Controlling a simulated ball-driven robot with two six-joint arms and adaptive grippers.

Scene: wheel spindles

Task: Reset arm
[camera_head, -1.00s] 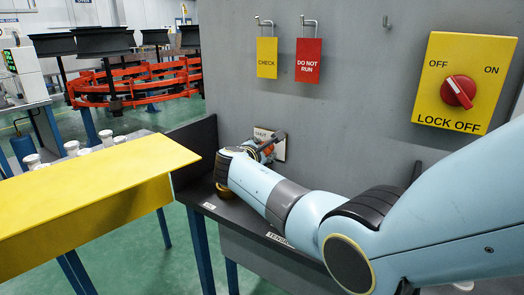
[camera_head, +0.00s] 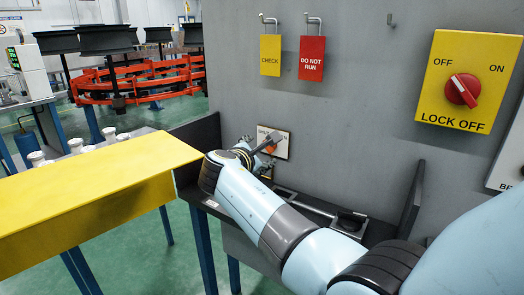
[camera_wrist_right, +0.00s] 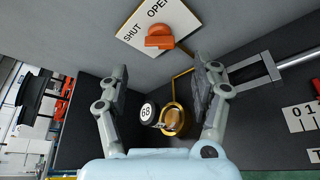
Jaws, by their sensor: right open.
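My right arm reaches in from the right in the head view. My right gripper (camera_head: 262,147) is at its end, in front of the grey panel's lower part. In the right wrist view, my right gripper (camera_wrist_right: 162,88) is open, its two fingers well apart with nothing between them. Beyond the fingers is a SHUT/OPEN plate (camera_wrist_right: 137,22) with an orange handle (camera_wrist_right: 158,38). A round tag marked 68 (camera_wrist_right: 148,112) and a brass ring-shaped part (camera_wrist_right: 173,120) show below the handle. My left gripper is not in view.
The grey panel (camera_head: 350,110) carries a yellow CHECK tag (camera_head: 270,56), a red DO NOT RUN tag (camera_head: 311,60) and a yellow lock-off switch (camera_head: 465,75). A yellow table (camera_head: 90,190) stands at left. A dark-handled tool (camera_head: 351,222) lies on the dark bench shelf.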

